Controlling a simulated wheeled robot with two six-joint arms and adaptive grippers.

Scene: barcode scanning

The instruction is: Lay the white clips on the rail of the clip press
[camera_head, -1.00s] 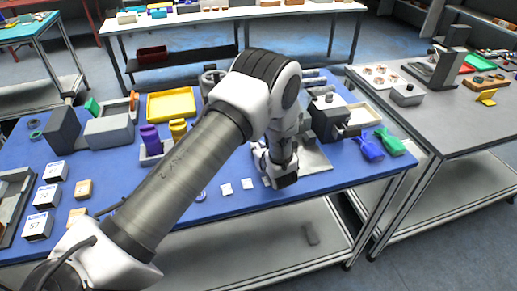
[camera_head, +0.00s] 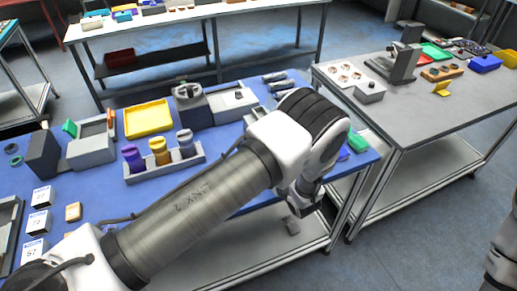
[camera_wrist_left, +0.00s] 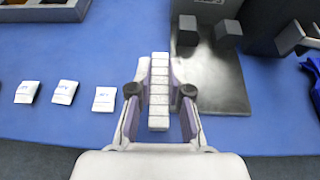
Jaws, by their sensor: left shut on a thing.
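In the left wrist view my left gripper (camera_wrist_left: 159,70) is shut on a white, segmented strip (camera_wrist_left: 159,105) that runs lengthwise between its fingers. Whether the strip is one clip, several in a row, or part of the rail I cannot tell. Three small white clips with faint print lie on the blue table to the left: one at the far left (camera_wrist_left: 26,92), one in the middle (camera_wrist_left: 65,92) and one nearest the gripper (camera_wrist_left: 104,99). The clip press's dark base plate (camera_wrist_left: 215,85) lies just right of the gripper. In the head view my left arm hides the clips and most of the press.
A tray of colored bottles (camera_head: 165,168), a yellow tray (camera_head: 148,118) and white labelled boxes (camera_head: 40,222) stand on the blue table (camera_head: 100,190). A grey side table (camera_head: 425,105) is at the right. Bare blue surface lies around the clips.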

